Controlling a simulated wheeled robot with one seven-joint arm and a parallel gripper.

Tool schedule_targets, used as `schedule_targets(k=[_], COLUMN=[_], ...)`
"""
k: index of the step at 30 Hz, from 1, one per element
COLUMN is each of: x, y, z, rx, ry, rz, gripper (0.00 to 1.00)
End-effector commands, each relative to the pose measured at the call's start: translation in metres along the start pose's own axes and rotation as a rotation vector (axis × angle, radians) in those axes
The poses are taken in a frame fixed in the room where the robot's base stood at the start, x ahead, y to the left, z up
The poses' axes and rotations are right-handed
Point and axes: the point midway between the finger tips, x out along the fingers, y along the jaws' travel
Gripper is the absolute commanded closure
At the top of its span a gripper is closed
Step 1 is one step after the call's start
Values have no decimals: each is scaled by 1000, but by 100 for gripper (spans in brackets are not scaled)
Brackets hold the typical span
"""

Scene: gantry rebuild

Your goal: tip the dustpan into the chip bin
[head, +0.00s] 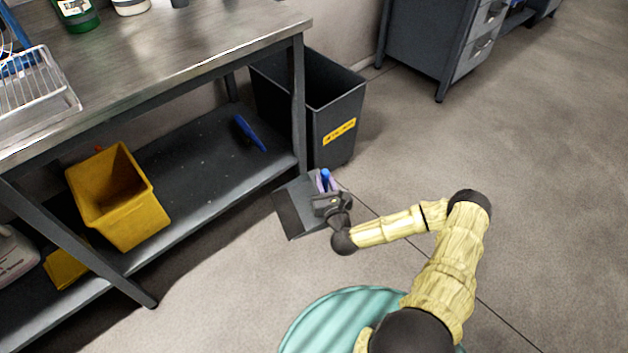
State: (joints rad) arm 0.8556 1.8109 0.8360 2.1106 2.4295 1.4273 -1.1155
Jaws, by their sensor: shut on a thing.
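In the head view my gripper (328,202) is at the end of my yellow-sleeved arm. It is shut on the dustpan (294,208), a dark grey pan with a blue handle end showing above the jaws. The pan is held out over the floor, in front of and a little to the left of the chip bin (338,108). The chip bin is a tall dark grey open-topped bin with a yellow label, standing on the floor by the bench leg. The pan is apart from the bin's rim. I cannot tell whether chips lie in the pan.
A metal workbench (190,50) stands at the left, its leg (298,105) close beside the bin. Its lower shelf (195,165) holds a yellow bin (118,200) and a blue item (249,133). A drawer cabinet (435,45) stands behind. The floor at the right is clear.

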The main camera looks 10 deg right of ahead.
Motion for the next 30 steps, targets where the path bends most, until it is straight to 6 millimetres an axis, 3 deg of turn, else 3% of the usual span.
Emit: schedule_targets(k=[1, 12, 30], x=[-2, -14, -27], y=[-3, -17, -21], z=[19, 81, 184], rx=[4, 3, 3], ry=[-3, -3, -4], rz=[-12, -67, -88], gripper=[100, 100, 100])
